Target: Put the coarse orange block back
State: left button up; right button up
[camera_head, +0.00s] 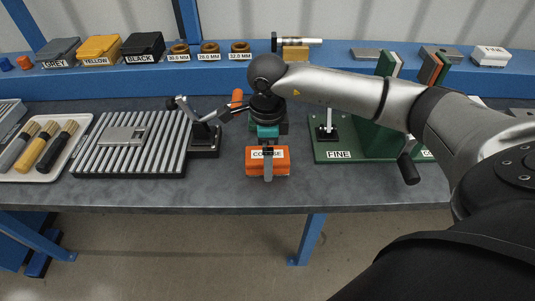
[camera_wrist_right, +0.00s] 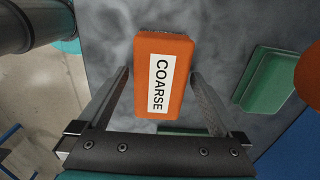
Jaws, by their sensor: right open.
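The coarse orange block (camera_head: 281,160) lies on the grey bench near its front edge, with a white COARSE label on top. It also shows in the right wrist view (camera_wrist_right: 178,48). My right gripper (camera_head: 268,172) is above the block, pointing down. In the right wrist view its fingers (camera_wrist_right: 160,85) are spread, one on each side of the block, with visible gaps; the height between fingertips and block is hard to judge. A green board (camera_head: 325,157) with a FINE label stands to the right; its right-hand label is mostly hidden by my arm. My left gripper is not in view.
A shallow green tray (camera_wrist_right: 272,90) lies beyond the block. A black clamp (camera_head: 204,140) and a ribbed grey plate (camera_head: 100,160) stand to the left, then a tray of handled tools (camera_head: 75,172). A blue shelf (camera_head: 150,80) runs along the back.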

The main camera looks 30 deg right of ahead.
jog(key=shift+r, duration=0.4)
notch_tip(320, 180, up, 14)
jog(key=p, duration=0.2)
jog(key=shift+w+a+r, duration=0.2)
jog(key=shift+w+r, duration=0.05)
jog(key=shift+w, duration=0.05)
